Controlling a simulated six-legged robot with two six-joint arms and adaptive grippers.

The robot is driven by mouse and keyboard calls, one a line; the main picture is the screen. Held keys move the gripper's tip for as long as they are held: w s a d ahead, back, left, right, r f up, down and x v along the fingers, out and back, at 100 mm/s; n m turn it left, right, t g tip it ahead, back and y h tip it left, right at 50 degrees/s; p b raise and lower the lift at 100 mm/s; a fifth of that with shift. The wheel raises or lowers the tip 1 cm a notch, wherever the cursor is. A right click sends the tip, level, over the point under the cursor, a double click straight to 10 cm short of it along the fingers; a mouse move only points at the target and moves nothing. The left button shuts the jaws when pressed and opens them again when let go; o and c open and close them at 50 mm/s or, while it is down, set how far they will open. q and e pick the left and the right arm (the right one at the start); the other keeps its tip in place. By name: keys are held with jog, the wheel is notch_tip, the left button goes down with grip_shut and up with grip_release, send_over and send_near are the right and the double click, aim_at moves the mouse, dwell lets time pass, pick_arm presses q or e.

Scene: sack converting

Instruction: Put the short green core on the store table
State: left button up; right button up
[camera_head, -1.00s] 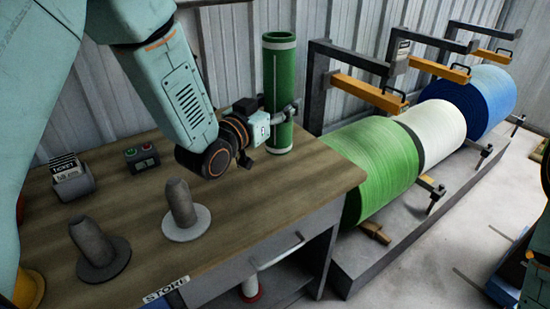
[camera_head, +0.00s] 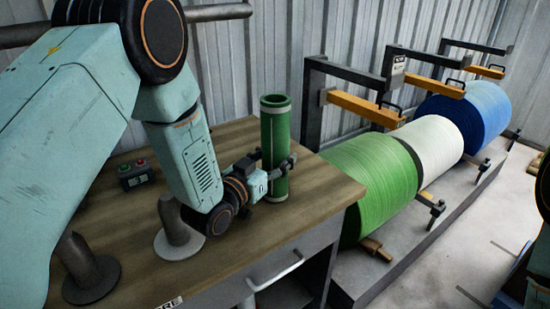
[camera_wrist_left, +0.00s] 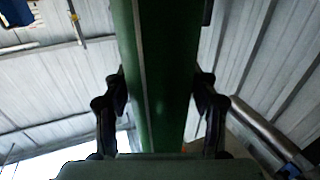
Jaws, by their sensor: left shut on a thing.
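The short green core (camera_head: 275,125) is an upright green tube with pale bands near its ends, near the right rear part of the store table (camera_head: 320,195). My left gripper (camera_head: 277,168) is shut on its lower half. Its base looks to be at the tabletop, but I cannot tell whether it touches. In the left wrist view, the core (camera_wrist_left: 155,75) fills the middle between the two dark fingers (camera_wrist_left: 162,100). My right gripper is not in view.
Two grey posts on round bases, one pale (camera_head: 178,225) and one dark (camera_head: 85,270), stand on the table's left. A button box (camera_head: 136,174) sits behind them. Large green (camera_head: 372,180), white (camera_head: 432,150) and blue (camera_head: 470,112) rolls lie on the right.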

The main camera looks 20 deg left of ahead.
pick_arm(q)
jog(key=shift+w+a, duration=0.1)
jog(key=shift+w, duration=0.05)
jog(key=shift+f, duration=0.1)
jog(key=o, duration=1.3)
jog(key=shift+c, duration=0.2)
jog(key=shift+o, duration=1.1)
jog(key=shift+r, duration=0.25)
jog(key=p+v, duration=0.1)
jog(key=v, duration=1.1)
jog(key=shift+p, duration=0.3)
jog(key=shift+f, duration=0.1)
